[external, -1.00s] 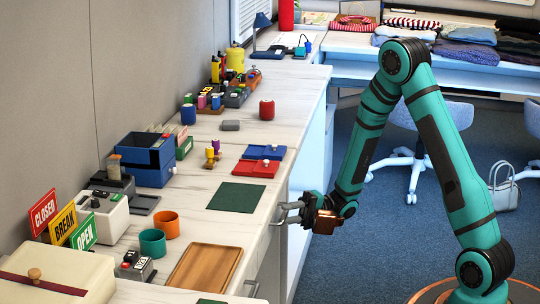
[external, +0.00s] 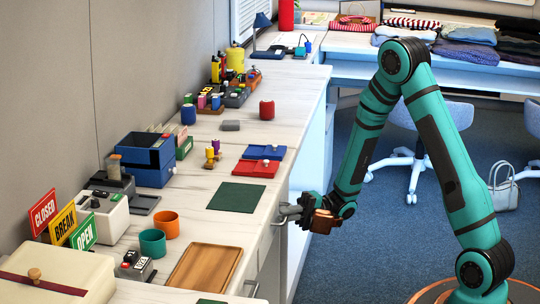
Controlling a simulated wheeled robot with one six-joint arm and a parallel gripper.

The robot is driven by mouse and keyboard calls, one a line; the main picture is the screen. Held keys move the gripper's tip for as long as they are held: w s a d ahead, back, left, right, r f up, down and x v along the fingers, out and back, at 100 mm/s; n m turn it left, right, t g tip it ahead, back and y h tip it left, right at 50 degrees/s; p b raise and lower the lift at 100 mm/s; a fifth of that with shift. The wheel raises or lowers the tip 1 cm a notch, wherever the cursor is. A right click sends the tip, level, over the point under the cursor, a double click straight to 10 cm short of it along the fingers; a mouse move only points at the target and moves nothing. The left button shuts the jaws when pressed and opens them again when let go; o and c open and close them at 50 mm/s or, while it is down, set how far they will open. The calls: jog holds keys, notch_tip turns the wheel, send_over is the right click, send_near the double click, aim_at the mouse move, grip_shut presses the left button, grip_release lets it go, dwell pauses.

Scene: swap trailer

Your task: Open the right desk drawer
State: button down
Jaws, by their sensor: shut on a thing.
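My gripper (external: 287,211) is at the front face of the white desk (external: 226,225), just below the edge of its top. Its fingers are closed around a metal drawer handle (external: 276,221), which they partly hide. The drawer behind this handle looks flush with the desk front. A second metal handle (external: 254,287) shows lower in the picture, on the nearer part of the desk front, with no gripper at it.
On the desktop near my gripper lie a dark green mat (external: 236,197) and a wooden tray (external: 205,268). An orange cup (external: 168,223) and a teal cup (external: 152,243) stand further left. Blue carpeted floor (external: 355,240) is open right of the desk front.

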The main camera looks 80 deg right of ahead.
jog(key=s, duration=1.8)
jog(key=shift+s, duration=0.35)
jog(key=c, duration=1.5)
grip_release()
jog(key=v, duration=1.7)
jog(key=shift+s, duration=0.2)
jog(key=shift+d+f, duration=0.1)
